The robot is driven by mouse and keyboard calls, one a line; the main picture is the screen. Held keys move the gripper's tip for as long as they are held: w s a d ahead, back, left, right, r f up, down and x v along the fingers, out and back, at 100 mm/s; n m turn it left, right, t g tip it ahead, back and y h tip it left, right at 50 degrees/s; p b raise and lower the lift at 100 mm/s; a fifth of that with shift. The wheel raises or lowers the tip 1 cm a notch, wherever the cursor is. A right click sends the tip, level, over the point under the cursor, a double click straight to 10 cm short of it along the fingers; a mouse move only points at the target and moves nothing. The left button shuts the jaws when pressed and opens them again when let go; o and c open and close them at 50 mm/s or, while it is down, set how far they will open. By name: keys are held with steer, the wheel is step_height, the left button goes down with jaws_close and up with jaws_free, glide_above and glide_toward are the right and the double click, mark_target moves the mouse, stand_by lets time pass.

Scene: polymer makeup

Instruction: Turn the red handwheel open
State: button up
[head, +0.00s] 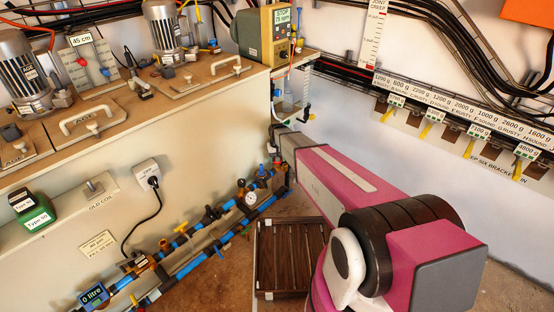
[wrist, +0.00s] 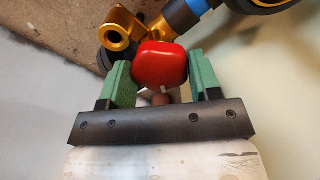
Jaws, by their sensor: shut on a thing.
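The red handwheel (wrist: 160,66) is a rounded, glossy red knob at the top middle of the wrist view. My gripper (wrist: 158,72) has two green fingers, one on each side of the handwheel, and is shut on it. A brass valve body (wrist: 122,36) and a blue pipe piece (wrist: 184,16) show just beyond it. In the head view my arm reaches to the far end of the pipe run by the wall corner. My gripper and the handwheel cannot be made out clearly there.
Blue pipes (head: 205,256) with several valves and a gauge (head: 251,198) run along the bench's foot. A slatted brown crate (head: 262,280) stands on the floor beside them. The bench front (head: 60,160) is to the left, a white wall (head: 450,190) to the right.

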steer(key=n, duration=0.4)
steer(key=shift+n, duration=0.3)
steer(key=n, duration=1.4)
stand_by(0.4)
steer(key=o, duration=0.9)
